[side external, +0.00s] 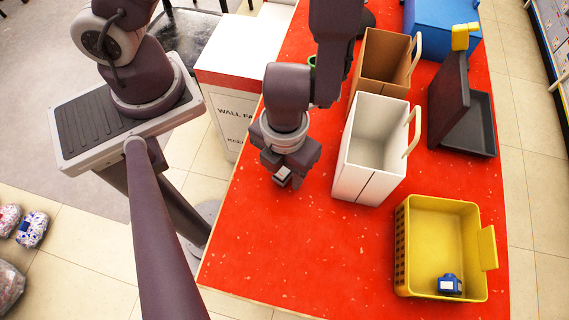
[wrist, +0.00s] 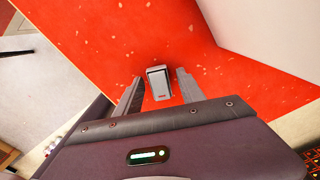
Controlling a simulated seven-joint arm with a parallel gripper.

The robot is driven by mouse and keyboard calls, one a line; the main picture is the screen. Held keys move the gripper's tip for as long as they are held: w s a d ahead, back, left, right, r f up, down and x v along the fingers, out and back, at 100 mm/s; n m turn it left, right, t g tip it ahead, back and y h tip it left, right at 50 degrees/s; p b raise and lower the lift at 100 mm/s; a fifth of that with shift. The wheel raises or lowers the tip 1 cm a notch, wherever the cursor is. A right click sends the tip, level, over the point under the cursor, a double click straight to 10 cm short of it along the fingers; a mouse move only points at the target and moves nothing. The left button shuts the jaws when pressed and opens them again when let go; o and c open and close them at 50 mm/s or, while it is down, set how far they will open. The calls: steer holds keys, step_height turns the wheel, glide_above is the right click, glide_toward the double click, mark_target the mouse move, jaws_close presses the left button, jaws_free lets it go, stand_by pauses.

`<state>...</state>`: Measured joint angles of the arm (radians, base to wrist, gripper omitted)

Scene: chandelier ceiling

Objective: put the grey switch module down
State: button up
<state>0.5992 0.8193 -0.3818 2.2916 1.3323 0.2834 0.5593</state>
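The grey switch module (wrist: 159,83) is a small grey block with a dark edge and a small red mark. In the wrist view it lies between the two fingers of my gripper (wrist: 160,84), with red table visible on both sides of it, so the fingers stand apart from it. In the side view my gripper (side external: 286,181) points down low over the red table, left of the white bin, and the module (side external: 282,174) shows partly at the fingertips. It appears to rest on the table, but its underside is hidden.
A white bin (side external: 371,150) stands right of my gripper, with a brown bin (side external: 381,65) behind it. A yellow basket (side external: 425,245) holding a blue item (side external: 449,284) is at front right. A black open case (side external: 478,125) is at the right. The front left table (side external: 300,250) is clear.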

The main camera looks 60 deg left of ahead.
mark_target(284, 170)
step_height(284, 170, up, 12)
steer(key=w+a+r+n+t+y, duration=0.2)
steer(key=w+a+r+n, duration=0.3)
steer(key=a+n, duration=0.4)
steer(key=s+a+r+n+t+h, duration=0.1)
steer(key=s+a+r+n, duration=0.1)
steer(key=r+n, duration=0.4)
steer(key=s+a+r+n+t+h, duration=0.1)
steer(key=a+r+n, duration=0.4)
steer(key=n, duration=1.1)
steer(key=s+r+t, duration=0.1)
steer(key=s, duration=0.1)
steer(key=shift+s+r+t, duration=0.3)
steer(key=shift+r, duration=0.05)
